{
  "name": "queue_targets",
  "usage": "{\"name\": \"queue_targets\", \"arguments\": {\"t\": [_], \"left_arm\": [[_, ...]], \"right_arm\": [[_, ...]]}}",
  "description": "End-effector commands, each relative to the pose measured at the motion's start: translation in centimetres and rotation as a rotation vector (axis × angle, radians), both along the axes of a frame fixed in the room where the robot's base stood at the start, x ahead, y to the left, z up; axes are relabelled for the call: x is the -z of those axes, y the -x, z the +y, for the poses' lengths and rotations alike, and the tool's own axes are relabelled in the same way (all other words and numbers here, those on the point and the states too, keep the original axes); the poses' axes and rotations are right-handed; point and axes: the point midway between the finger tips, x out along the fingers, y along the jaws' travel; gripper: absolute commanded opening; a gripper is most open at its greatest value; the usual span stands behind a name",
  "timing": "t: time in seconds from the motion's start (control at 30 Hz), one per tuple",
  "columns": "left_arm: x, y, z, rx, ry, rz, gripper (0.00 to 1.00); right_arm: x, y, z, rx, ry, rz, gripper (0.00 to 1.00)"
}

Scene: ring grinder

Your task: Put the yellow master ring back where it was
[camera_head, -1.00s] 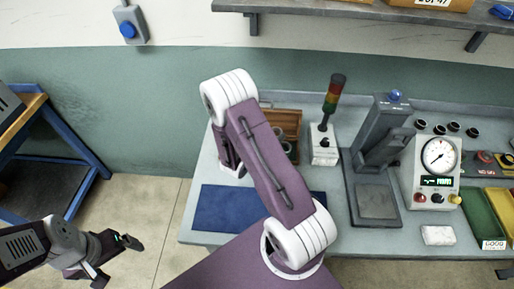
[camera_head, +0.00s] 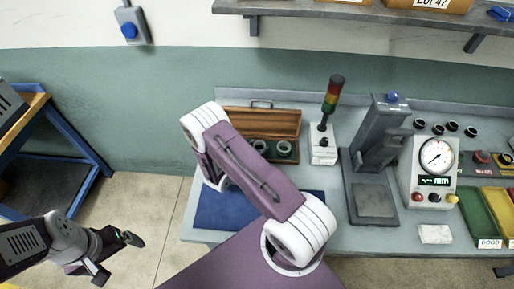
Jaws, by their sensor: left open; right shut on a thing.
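An open wooden case (camera_head: 289,122) with a raised lid stands at the back left of the workbench. Grey-green rings (camera_head: 285,149) sit in it; my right arm covers part of its front and left side. I cannot make out the yellow master ring in this view. My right arm reaches across the blue mat (camera_head: 222,212) toward the case; its gripper is hidden behind the arm, so I cannot see its fingers or anything in them. My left gripper (camera_head: 118,257) is open and empty above the floor, left of the workbench.
A signal tower (camera_head: 330,103), a grey press (camera_head: 373,202) and a gauge unit (camera_head: 433,172) stand right of the case. Several black rings (camera_head: 451,127) lie behind the gauge. Green (camera_head: 481,218) and yellow trays are at far right. A blue-framed cart (camera_head: 87,142) stands left.

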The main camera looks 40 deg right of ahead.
Motion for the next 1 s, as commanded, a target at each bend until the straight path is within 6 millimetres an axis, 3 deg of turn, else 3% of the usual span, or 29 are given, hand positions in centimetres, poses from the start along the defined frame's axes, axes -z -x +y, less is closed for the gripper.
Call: {"name": "queue_targets", "arguments": {"t": [0.07, 0.1, 0.17, 0.57, 1.0], "left_arm": [[0.5, 0.0, 0.0, 0.000, 0.000, 0.000, 0.93], [0.3, 0.0, 0.0, 0.000, 0.000, 0.000, 0.93], [0.3, 0.0, 0.0, 0.000, 0.000, 0.000, 0.93], [-0.1, 0.0, 0.0, 0.000, 0.000, 0.000, 0.93], [1.2, 0.0, 0.0, 0.000, 0.000, 0.000, 0.93]], "right_arm": [[0.4, 0.0, 0.0, 0.000, 0.000, 0.000, 0.00], [0.3, 0.0, 0.0, 0.000, 0.000, 0.000, 0.55], [0.3, 0.0, 0.0, 0.000, 0.000, 0.000, 0.68], [-0.3, 0.0, 0.2, -0.002, 0.000, 0.000, 0.68], [-3.6, 3.1, 8.3, -0.006, -0.001, -0.002, 0.68]]}}
